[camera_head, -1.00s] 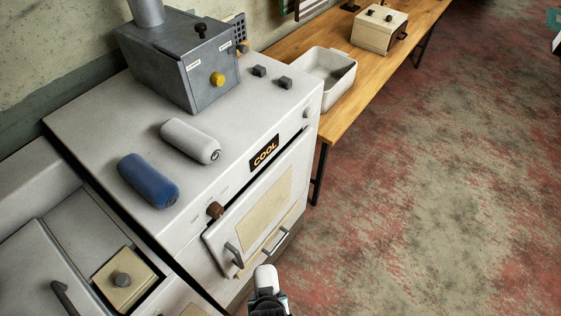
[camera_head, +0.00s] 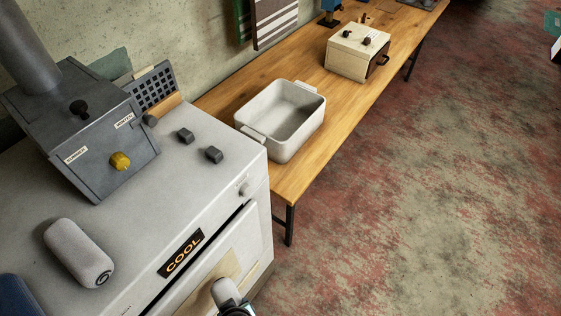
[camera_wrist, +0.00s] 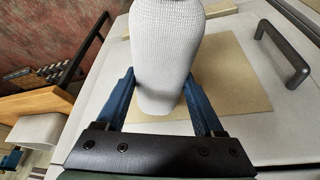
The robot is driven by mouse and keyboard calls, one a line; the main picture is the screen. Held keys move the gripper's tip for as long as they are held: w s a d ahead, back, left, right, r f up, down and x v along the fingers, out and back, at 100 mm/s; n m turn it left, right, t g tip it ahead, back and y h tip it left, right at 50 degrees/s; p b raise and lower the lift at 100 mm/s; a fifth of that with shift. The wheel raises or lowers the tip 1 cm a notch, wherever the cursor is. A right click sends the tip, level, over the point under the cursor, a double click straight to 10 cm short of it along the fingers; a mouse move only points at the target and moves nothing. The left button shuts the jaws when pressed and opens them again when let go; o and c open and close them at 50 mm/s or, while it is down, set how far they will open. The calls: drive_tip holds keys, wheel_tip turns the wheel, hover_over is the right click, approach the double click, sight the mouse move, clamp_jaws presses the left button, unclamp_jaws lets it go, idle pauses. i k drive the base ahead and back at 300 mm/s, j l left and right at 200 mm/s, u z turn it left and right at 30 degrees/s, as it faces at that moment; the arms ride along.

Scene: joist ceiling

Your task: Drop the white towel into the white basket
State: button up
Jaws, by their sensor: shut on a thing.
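The white towel (camera_wrist: 167,45) is a rolled, ribbed cylinder held between the two blue fingers of my gripper (camera_wrist: 158,78) in the wrist view. Its rounded end also shows at the bottom of the head view (camera_head: 226,290), in front of the white appliance. My gripper (camera_head: 236,309) is shut on it, mostly cut off by the frame's lower edge. The white basket (camera_head: 303,136) stands on the wooden bench, up and right of my gripper. Its visible inside is empty.
A white appliance (camera_head: 215,215) labelled COOL stands left of the bench (camera_head: 300,180). A grey-white roll (camera_head: 78,250) and part of a blue roll (camera_head: 15,297) lie on it, near a grey metal box (camera_head: 90,130). A cream box (camera_head: 352,56) stands beyond the basket.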

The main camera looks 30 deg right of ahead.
sight(285, 128)
drive_tip(key=i+l, duration=0.1)
drive_tip(key=l, duration=0.3)
drive_tip(key=i+l, duration=0.1)
drive_tip(key=l, duration=0.3)
drive_tip(key=i+l, duration=0.1)
drive_tip(key=l, duration=0.3)
drive_tip(key=i+l, duration=0.1)
drive_tip(key=l, duration=0.3)
